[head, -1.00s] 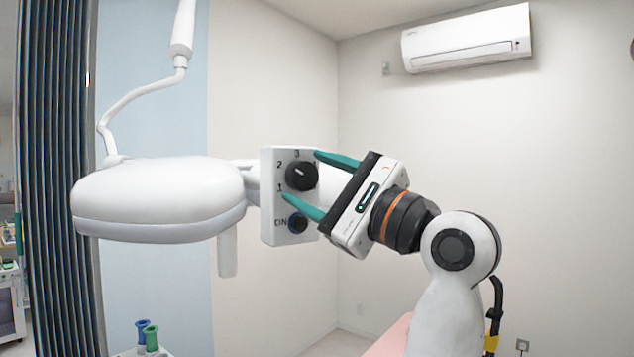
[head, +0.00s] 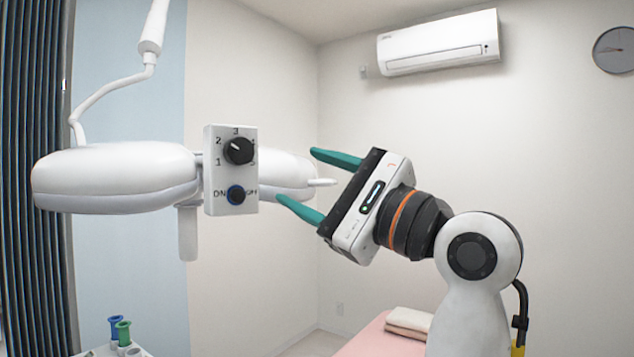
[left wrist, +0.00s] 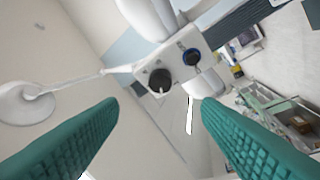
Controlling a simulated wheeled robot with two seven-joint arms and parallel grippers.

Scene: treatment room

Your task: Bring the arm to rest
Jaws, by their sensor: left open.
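My left gripper (head: 306,182) is open and empty, its two green fingers pointing left in the head view. It stands to the right of the white control box (head: 231,202), with a clear gap between them. The box carries a black numbered knob (head: 239,151) and a dark blue round switch (head: 236,195) marked ON and OFF. In the left wrist view the fingers are spread wide, with the black knob (left wrist: 160,80) and the blue switch (left wrist: 192,57) seen between and beyond them. My right gripper is in neither view.
A white surgical-type lamp (head: 115,178) hangs on a jointed arm (head: 105,92) at left. A pink bed (head: 375,340) with a folded towel (head: 409,321) is below. Blue and green holders (head: 122,331) stand at lower left. An air conditioner (head: 438,43) is high on the wall.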

